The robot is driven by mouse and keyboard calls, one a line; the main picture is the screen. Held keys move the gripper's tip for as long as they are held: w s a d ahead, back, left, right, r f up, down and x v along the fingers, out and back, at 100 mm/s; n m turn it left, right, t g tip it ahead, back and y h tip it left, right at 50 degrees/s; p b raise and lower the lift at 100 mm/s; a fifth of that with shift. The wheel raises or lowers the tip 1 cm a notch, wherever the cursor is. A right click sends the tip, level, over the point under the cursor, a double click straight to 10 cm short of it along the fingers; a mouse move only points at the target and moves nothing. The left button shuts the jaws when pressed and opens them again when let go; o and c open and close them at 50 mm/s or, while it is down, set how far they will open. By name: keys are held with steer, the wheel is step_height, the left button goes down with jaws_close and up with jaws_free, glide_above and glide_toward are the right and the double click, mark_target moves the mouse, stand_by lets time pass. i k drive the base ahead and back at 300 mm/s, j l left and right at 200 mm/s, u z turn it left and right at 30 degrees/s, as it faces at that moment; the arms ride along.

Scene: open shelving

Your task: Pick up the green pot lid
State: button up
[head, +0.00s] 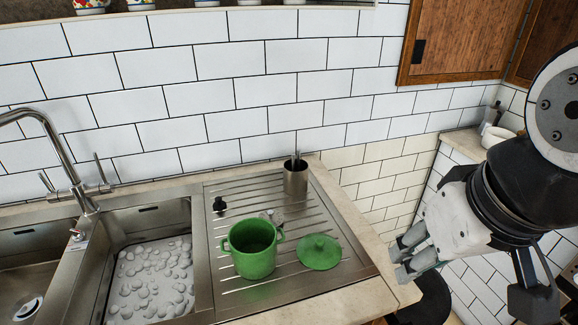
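The green pot lid (320,256) lies flat, knob up, on the ribbed steel drainboard (230,292). It is just right of the green pot (253,258), which stands upright and open without a lid on it. My gripper (398,262) is to the right of the lid, beyond the drainboard's right edge, pointing left. Its two fingers are apart and nothing shows between them. It is not touching the lid.
A steel utensil cup (295,182) stands at the back of the drainboard. A small dark item (219,206) and a small clear item (270,216) sit behind the pot. The sink (150,280) and tap (65,160) are left. A cabinet (455,42) hangs at upper right.

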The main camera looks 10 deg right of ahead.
mark_target(320, 252)
steer(key=i+l+u, duration=0.1)
steer(key=l+u, duration=0.3)
steer(key=l, duration=0.2)
steer(key=l+u, duration=0.35)
steer(key=l, duration=0.2)
steer(key=l+u, duration=0.4)
steer(key=l, duration=0.25)
